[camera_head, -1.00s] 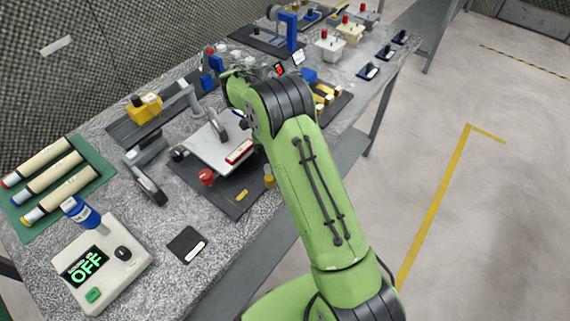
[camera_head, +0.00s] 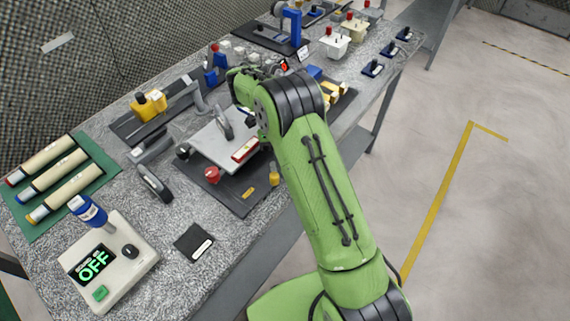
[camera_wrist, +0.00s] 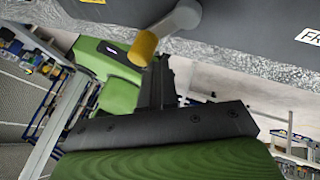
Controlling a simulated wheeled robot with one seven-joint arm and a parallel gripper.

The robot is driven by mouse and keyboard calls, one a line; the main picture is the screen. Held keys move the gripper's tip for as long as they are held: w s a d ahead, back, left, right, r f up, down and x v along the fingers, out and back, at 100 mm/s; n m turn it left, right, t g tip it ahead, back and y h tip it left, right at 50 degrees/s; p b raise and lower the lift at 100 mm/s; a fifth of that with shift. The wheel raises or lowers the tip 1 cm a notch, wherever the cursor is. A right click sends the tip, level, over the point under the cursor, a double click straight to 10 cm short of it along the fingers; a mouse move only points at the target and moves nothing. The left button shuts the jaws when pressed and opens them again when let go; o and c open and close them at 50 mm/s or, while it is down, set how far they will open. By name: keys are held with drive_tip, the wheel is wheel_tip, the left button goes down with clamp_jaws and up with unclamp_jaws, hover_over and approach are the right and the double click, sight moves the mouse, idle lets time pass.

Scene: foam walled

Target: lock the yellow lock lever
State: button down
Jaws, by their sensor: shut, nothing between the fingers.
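The yellow lock lever shows in the wrist view as a grey rod with a yellow tip (camera_wrist: 143,47), hanging from the upper edge of the picture. In the head view a small yellow lever (camera_head: 274,176) stands at the front right edge of the dark base plate (camera_head: 229,193); it looks like the same one. My gripper (camera_wrist: 164,64) is shut and empty, its dark fingers close beside and below the yellow tip in the wrist view. I cannot tell whether they touch it. In the head view my green arm hides the gripper.
A white tray (camera_head: 208,142) with a red-labelled block (camera_head: 245,150) sits on the base plate, with a red knob (camera_head: 212,174) in front. A controller box (camera_head: 128,264) reads OFF. The floor at right is clear.

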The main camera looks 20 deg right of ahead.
idle(0.8)
drive_tip(key=p+v, duration=1.5)
drive_tip(key=shift+w+r+p, duration=0.2)
drive_tip(key=shift+r+p, duration=0.15)
drive_tip(key=shift+f, duration=0.1)
